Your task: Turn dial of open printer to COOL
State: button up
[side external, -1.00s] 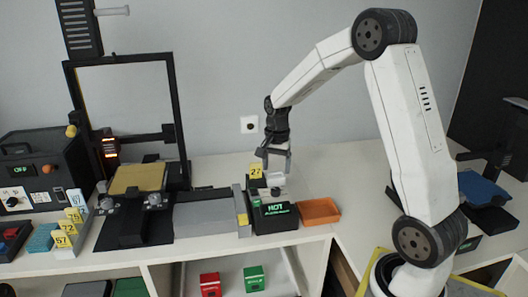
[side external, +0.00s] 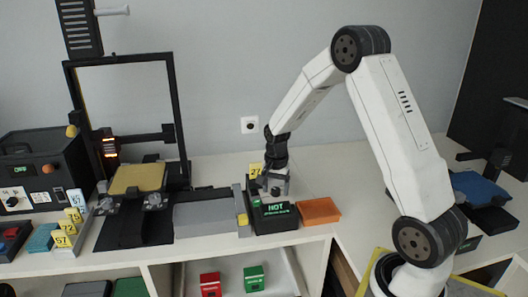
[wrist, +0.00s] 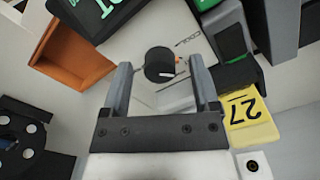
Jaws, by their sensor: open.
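The black dial (wrist: 160,64) with an orange-white pointer mark sits on a light panel in the wrist view. A "COOL" label (wrist: 188,40) is printed beside it. In the side view the dial is hidden behind my gripper, on top of a dark control box (side external: 262,224) whose green display (side external: 276,208) reads HOT. The open-frame printer (side external: 126,125) with a yellow bed stands to the left. My gripper (side external: 268,192) is down over the box. In the wrist view, my gripper (wrist: 163,80) is open, with one finger on each side of the dial and gaps showing.
An orange tray (side external: 318,211) lies right of the box. A yellow "27" tag (wrist: 247,115) stands close to one finger. A grey block (side external: 207,217) and yellow tags (side external: 72,226) are to the left. The counter right of the tray is clear.

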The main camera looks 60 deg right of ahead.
grip_shut()
jog(key=shift+n, duration=0.4)
jog(key=n, duration=0.8)
dwell(0.4)
dwell(0.4)
grip_release()
